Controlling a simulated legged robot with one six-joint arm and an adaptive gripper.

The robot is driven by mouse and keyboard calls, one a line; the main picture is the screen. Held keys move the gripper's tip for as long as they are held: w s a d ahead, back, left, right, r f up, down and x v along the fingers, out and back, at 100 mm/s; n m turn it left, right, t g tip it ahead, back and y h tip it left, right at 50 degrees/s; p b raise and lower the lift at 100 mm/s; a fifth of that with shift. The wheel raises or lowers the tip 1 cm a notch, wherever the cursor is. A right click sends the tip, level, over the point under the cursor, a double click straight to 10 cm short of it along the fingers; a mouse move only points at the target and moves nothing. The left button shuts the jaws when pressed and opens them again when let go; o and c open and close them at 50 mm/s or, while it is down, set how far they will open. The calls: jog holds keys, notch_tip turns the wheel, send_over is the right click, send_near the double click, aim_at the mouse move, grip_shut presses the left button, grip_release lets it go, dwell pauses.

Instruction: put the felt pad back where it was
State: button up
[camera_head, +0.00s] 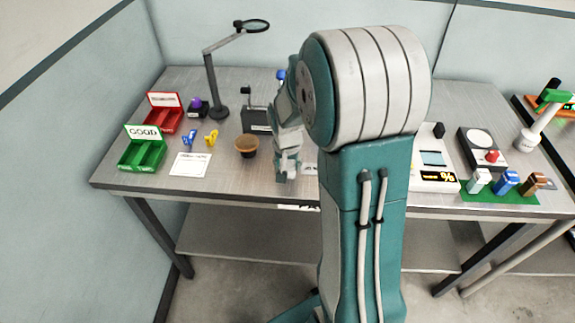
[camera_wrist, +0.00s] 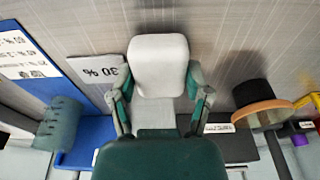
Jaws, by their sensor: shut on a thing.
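My gripper (camera_wrist: 160,92) is shut in the wrist view, its two fingers on either side of a pale grey-white block (camera_wrist: 160,62) with rounded corners. The block seems to be the felt pad. In the head view my gripper (camera_head: 286,174) hangs low over the front middle of the bench. The block cannot be made out there, and my arm hides much of the bench behind it. I cannot tell whether the block touches the bench.
A white "30 %" card (camera_wrist: 98,82) lies near the other side. Green (camera_head: 140,155) and red (camera_head: 165,115) bins and a lamp (camera_head: 215,85) stand farther left.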

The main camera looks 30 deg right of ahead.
aim_at(288, 170)
jog(key=shift+d+f, duration=0.15)
jog(key=shift+f, duration=0.1)
jog(key=shift+f, duration=0.1)
jog(key=o, duration=0.8)
notch_tip(288, 170, up, 12)
jog(key=s+a, duration=0.1)
jog(key=s, duration=0.1)
jog(key=s+a+r+n+t, duration=0.1)
jog(key=s+a+r+n, duration=0.1)
jog(key=s+a, duration=0.2)
jog(key=s+a+r+n+t, duration=0.1)
jog(key=s+a+r+n, duration=0.1)
jog(key=s, duration=0.5)
jog(key=s+a+r+n+t+y, duration=0.1)
jog(key=s+a+r+n+t, duration=0.1)
jog(key=s+a+r, duration=0.2)
jog(key=shift+s+a+n, duration=0.4)
jog(key=shift+s+a, duration=0.55)
jog(key=shift+s, duration=0.2)
